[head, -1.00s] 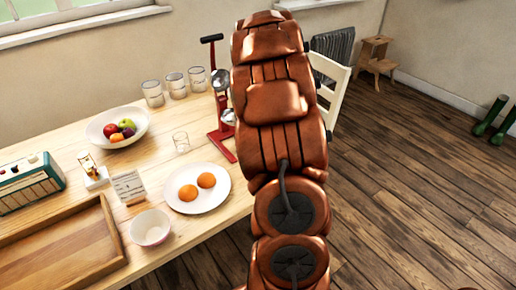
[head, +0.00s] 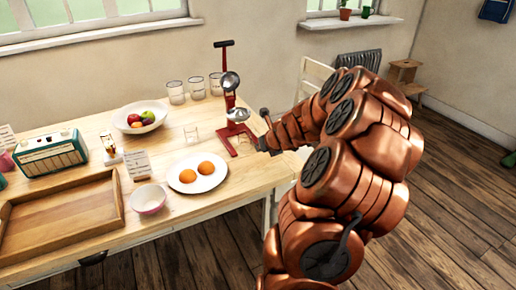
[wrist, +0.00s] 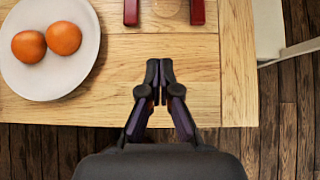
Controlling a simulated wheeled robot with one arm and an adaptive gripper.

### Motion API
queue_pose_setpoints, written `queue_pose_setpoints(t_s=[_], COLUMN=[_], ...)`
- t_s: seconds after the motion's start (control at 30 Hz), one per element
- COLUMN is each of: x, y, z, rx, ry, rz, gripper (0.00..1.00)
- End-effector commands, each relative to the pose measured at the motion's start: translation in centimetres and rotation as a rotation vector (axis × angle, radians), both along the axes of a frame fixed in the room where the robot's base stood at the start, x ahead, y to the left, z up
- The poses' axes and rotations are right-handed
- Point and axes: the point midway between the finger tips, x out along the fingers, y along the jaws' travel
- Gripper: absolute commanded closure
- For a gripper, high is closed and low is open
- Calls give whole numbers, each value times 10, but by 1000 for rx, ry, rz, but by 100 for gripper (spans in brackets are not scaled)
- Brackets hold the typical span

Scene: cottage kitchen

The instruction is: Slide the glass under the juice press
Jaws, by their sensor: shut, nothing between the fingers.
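The juice press (head: 233,108) is red with a black handle and metal cups. Its two red base legs also show at the top of the wrist view (wrist: 197,12). A faint round outline lies between those legs; I cannot tell what it is. My gripper (wrist: 160,76) is shut and empty over the table's edge area, in front of the press legs and apart from them. In the head view my gripper (head: 262,144) is small and dark, right of the press base.
A fruit bowl (head: 139,118), several jars (head: 176,93), a pink-white bowl (head: 148,199), a wooden tray (head: 60,215) and a radio (head: 52,152) occupy the table. A white chair (head: 313,76) stands behind right.

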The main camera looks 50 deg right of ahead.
Motion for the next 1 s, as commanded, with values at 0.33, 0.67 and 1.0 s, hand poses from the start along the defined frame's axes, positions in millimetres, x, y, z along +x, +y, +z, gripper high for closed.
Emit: queue_pose_setpoints(t_s=[0.33, 0.67, 1.0], x=[22, 52, 85], y=[-18, -26, -38], z=[-31, -61, -65], rx=[2, 2, -2], ry=[0, 1, 2], rz=[-16, -14, -14], gripper=[100, 100, 100])
